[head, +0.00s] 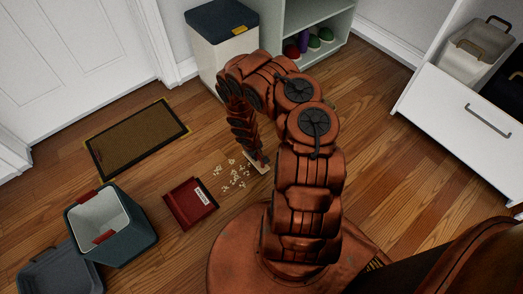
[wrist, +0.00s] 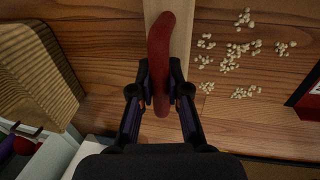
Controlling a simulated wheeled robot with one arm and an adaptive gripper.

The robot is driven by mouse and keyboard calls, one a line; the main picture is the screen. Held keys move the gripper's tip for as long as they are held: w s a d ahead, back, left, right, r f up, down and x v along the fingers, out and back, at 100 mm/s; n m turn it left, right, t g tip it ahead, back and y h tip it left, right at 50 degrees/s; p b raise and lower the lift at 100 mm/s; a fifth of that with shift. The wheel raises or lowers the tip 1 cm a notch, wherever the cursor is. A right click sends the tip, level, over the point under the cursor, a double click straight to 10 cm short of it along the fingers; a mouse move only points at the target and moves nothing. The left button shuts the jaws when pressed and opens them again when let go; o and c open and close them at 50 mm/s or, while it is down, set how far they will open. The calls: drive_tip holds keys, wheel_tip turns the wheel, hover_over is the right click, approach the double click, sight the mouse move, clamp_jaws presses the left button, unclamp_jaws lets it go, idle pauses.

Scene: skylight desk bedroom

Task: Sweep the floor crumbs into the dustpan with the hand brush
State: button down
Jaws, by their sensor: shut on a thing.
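My gripper (wrist: 161,88) is shut on the red handle of the hand brush (wrist: 160,50), with one finger on each side. The brush's pale wooden block (wrist: 181,38) lies beyond the handle, low over the floor; its bristles are hidden. In the head view the brush (head: 259,169) shows just right of the crumbs, partly behind my arm. The pale crumbs (head: 236,176) lie scattered on the wood floor between brush and dustpan; they also show in the wrist view (wrist: 232,57). The red dustpan (head: 187,207) lies left of the crumbs, its edge showing in the wrist view (wrist: 303,96).
A teal cooler with a white inside (head: 98,212) stands left of the dustpan, its grey lid (head: 58,271) beside it. A brown doormat (head: 137,138) lies before the door. A bin with a dark lid (head: 222,57) and a shelf (head: 320,12) stand behind my arm.

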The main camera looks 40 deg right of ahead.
drive_tip(key=shift+a, duration=0.25)
drive_tip(key=shift+w+d, duration=0.1)
drive_tip(key=shift+w, duration=0.1)
drive_tip(key=shift+w+d+b, duration=2.85)
drive_tip(key=shift+d+b, duration=0.25)
drive_tip(key=shift+d, duration=0.15)
drive_tip(key=shift+f+b, duration=1.45)
drive_tip(key=shift+f, duration=0.4)
drive_tip(key=shift+f+b, duration=0.55)
drive_tip(key=shift+f, duration=0.1)
drive_tip(key=shift+a, duration=0.2)
drive_tip(key=shift+s+a+b, duration=0.1)
drive_tip(key=shift+a+b, duration=0.3)
drive_tip(key=shift+a, duration=0.65)
drive_tip(key=shift+r, duration=0.1)
